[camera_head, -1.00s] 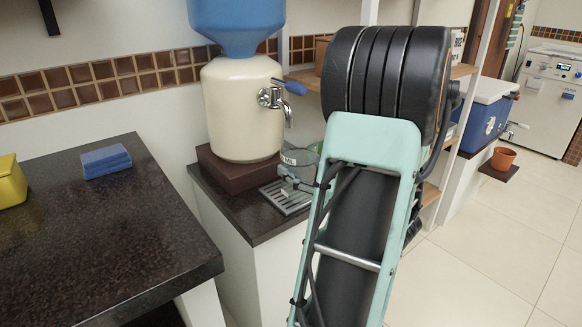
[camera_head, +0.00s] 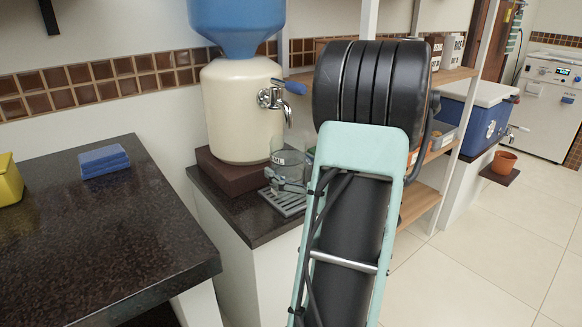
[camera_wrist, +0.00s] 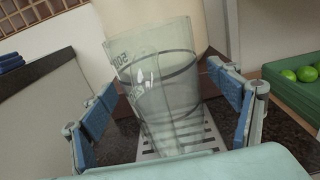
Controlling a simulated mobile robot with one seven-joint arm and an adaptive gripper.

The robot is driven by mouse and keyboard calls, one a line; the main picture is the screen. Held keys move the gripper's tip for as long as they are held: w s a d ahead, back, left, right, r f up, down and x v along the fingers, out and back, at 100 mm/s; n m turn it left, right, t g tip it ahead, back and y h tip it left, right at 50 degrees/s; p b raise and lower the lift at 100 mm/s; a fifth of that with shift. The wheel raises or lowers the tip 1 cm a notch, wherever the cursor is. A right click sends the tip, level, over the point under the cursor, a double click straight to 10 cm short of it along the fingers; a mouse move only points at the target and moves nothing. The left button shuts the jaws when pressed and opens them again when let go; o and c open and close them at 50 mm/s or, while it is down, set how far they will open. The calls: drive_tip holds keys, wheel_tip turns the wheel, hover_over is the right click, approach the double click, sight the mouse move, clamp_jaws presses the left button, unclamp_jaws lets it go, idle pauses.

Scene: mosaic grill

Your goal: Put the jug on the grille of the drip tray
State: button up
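The clear jug (camera_head: 288,164) with dark printing stands over the slotted grille of the drip tray (camera_head: 291,209), under the dispenser's tap, and looks upright in the head view. In the wrist view the jug (camera_wrist: 160,85) fills the middle, with its base over the pale slats of the grille (camera_wrist: 208,135). Whether its base touches the slats fully is hard to tell. My gripper (camera_wrist: 160,98) has its blue-padded fingers spread on both sides of the jug, with gaps showing. In the head view my gripper (camera_head: 288,186) is small and partly hidden by my arm.
The cream dispenser (camera_head: 240,110) with a blue top stands behind on a brown block, its metal tap (camera_head: 275,98) above the jug. A dark counter (camera_head: 100,230) lies left. Shelves (camera_head: 425,150) stand right. A green crate of limes (camera_wrist: 295,88) is at the right in the wrist view.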

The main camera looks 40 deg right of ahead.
drive_tip(key=shift+r, duration=0.2)
drive_tip(key=s+a+p, duration=0.1)
drive_tip(key=s+p, duration=0.1)
drive_tip(key=s, duration=1)
drive_tip(key=shift+a, duration=0.2)
drive_tip(key=shift+s, duration=0.1)
